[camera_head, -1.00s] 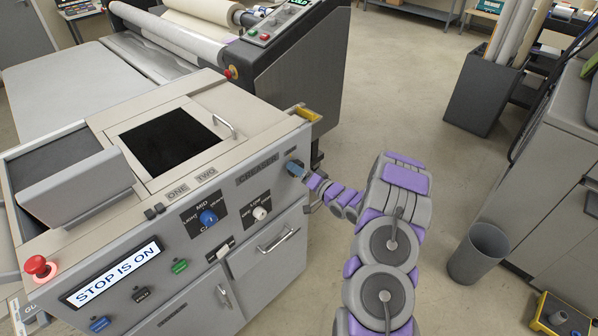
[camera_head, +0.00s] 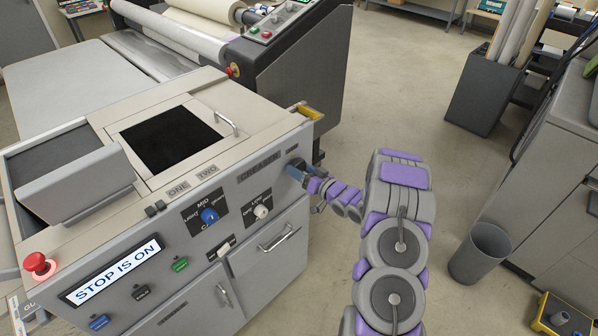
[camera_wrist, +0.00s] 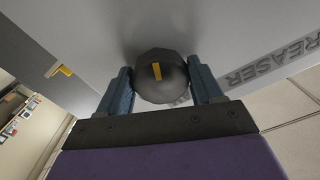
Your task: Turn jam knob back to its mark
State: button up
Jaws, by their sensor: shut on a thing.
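The jam knob (camera_wrist: 162,72) is a dark, round knob on the grey creaser panel, with a yellow line on its face. In the wrist view that line is near upright, tilted slightly. My gripper (camera_wrist: 160,92) has one blue finger on each side of the knob and is shut on it. In the head view my gripper (camera_head: 297,172) is at the right end of the creaser's front panel, below a small dark label. I cannot make out a mark on the panel around the knob.
The creaser (camera_head: 262,240) has a blue dial (camera_head: 209,216), a white dial (camera_head: 261,211), a lit "STOP IS ON" display (camera_head: 112,274) and a glowing red stop button (camera_head: 38,264). A yellow part (camera_wrist: 64,71) sticks out near the knob. A grey bin (camera_head: 481,253) stands right of my arm.

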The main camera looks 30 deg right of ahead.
jog(key=n, duration=0.1)
jog(key=n+b, duration=0.1)
jog(key=n, duration=0.1)
jog(key=n+b, duration=0.1)
jog(key=shift+d+r+n, duration=0.1)
jog(key=shift+d+n, duration=0.2)
jog(key=n+b, duration=0.5)
jog(key=shift+n, duration=0.3)
jog(key=n+b, duration=0.5)
jog(key=b, duration=0.1)
jog(key=shift+f, duration=0.2)
jog(key=n+b, duration=0.1)
jog(key=n, duration=0.4)
jog(key=shift+a+r+b, duration=0.1)
jog(key=shift+b, duration=0.3)
jog(key=n, duration=0.5)
jog(key=shift+s, duration=0.1)
jog(key=n, duration=0.5)
jog(key=shift+n, duration=0.4)
jog(key=n, duration=0.9)
jog(key=shift+n, duration=0.5)
